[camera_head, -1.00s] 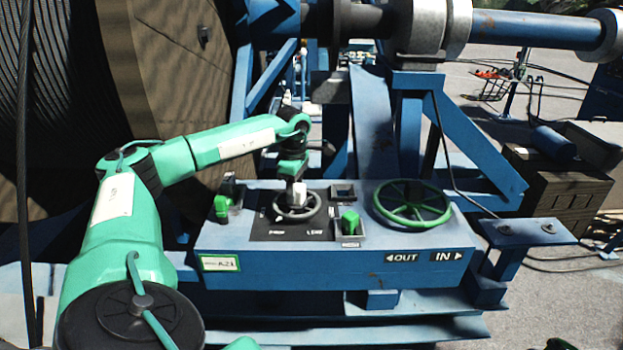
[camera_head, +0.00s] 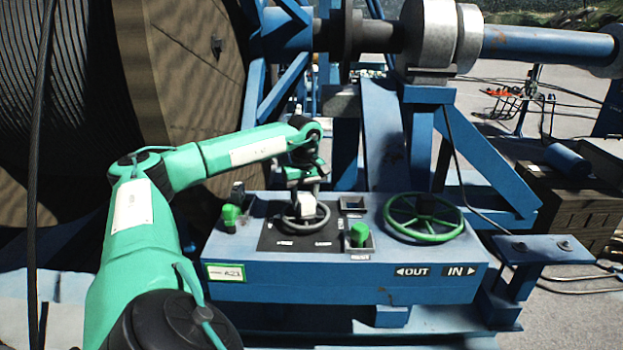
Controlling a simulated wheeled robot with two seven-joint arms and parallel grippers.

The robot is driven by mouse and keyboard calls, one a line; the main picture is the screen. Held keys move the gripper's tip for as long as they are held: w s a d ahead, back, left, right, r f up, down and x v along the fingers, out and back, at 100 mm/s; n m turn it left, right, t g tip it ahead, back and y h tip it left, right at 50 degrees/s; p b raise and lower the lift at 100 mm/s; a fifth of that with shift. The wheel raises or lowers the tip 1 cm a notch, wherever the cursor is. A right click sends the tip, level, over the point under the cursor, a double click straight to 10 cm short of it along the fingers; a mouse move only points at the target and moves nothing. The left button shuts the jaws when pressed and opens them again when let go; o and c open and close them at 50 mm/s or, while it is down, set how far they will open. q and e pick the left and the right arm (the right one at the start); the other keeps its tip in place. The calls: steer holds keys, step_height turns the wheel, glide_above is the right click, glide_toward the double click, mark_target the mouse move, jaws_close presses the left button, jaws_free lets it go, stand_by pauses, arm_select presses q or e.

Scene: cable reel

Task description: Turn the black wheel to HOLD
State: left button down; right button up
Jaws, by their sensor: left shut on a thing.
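The black wheel (camera_head: 322,222) is a small dark handwheel on a black plate (camera_head: 272,240) on top of the blue control box. White lettering shows on the plate but is too small to read. My left gripper (camera_head: 306,206) points down at the wheel from above and is shut on it. The gripper and wrist hide the wheel's hub and far part. My right gripper is not in view.
A large green handwheel (camera_head: 424,217) stands to the right on the blue box (camera_head: 330,278). Green knobs (camera_head: 229,216) and (camera_head: 359,235) flank the black plate. The big cable reel (camera_head: 85,110) fills the left. OUT and IN labels mark the box front.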

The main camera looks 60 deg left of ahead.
arm_select(q)
steer(key=shift+r+m, duration=0.15)
steer(key=shift+m, duration=0.45)
steer(key=c, duration=0.8)
jaws_free()
steer(key=shift+c, duration=0.2)
steer(key=shift+w+r, duration=0.1)
steer(key=shift+r, duration=0.35)
step_height(320, 180, up, 7)
steer(key=shift+r+b, duration=0.2)
steer(key=shift+b, duration=0.35)
step_height(320, 180, up, 5)
steer(key=shift+r+p, duration=0.2)
steer(key=shift+p, duration=0.55)
